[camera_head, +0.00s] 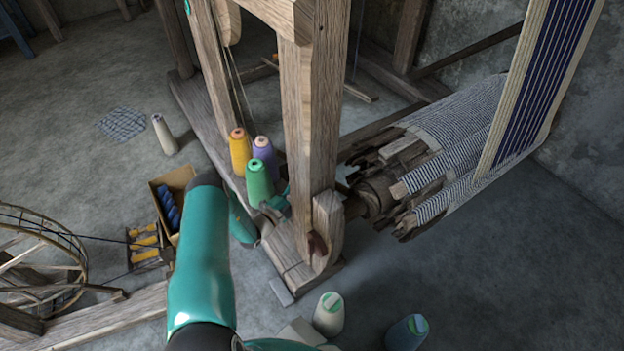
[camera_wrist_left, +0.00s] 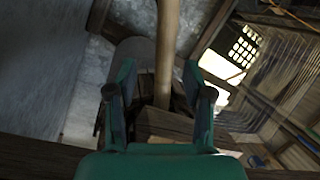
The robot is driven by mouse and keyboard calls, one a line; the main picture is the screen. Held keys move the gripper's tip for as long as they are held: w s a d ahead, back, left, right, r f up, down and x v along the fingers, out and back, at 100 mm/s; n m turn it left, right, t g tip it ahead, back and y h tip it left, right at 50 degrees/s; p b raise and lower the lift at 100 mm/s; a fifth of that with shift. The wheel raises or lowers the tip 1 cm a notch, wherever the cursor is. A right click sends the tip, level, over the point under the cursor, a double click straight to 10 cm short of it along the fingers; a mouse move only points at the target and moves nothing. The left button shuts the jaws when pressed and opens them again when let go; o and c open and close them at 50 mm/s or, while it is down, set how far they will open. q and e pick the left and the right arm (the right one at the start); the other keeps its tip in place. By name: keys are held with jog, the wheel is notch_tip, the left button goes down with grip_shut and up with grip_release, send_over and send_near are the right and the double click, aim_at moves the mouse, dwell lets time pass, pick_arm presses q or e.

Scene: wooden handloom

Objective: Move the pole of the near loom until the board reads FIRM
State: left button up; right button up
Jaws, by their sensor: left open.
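The near loom's thick wooden upright (camera_head: 312,130) stands in the middle of the head view, with its striped cloth beam (camera_head: 445,150) to the right. My left arm comes up from the bottom, and my left gripper (camera_head: 272,208) is low beside the upright, partly hidden by the arm. In the left wrist view the gripper (camera_wrist_left: 160,98) is open. A light brown round pole (camera_wrist_left: 167,45) runs upright between the fingers as seen there, with a gap on each side; I cannot tell its depth. No board with a reading is visible. My right gripper is not in view.
Orange (camera_head: 240,152), purple (camera_head: 265,157) and green (camera_head: 258,184) yarn cones stand close to my left gripper. A spinning wheel (camera_head: 40,262) and a small box (camera_head: 180,178) lie left. The floor at right is clear.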

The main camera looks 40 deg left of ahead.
pick_arm(q)
jog(key=shift+s+d+f, duration=0.1)
jog(key=shift+s+f, duration=0.05)
jog(key=shift+s, duration=1.2)
jog(key=shift+s+f, duration=0.1)
jog(key=shift+s, duration=1.2)
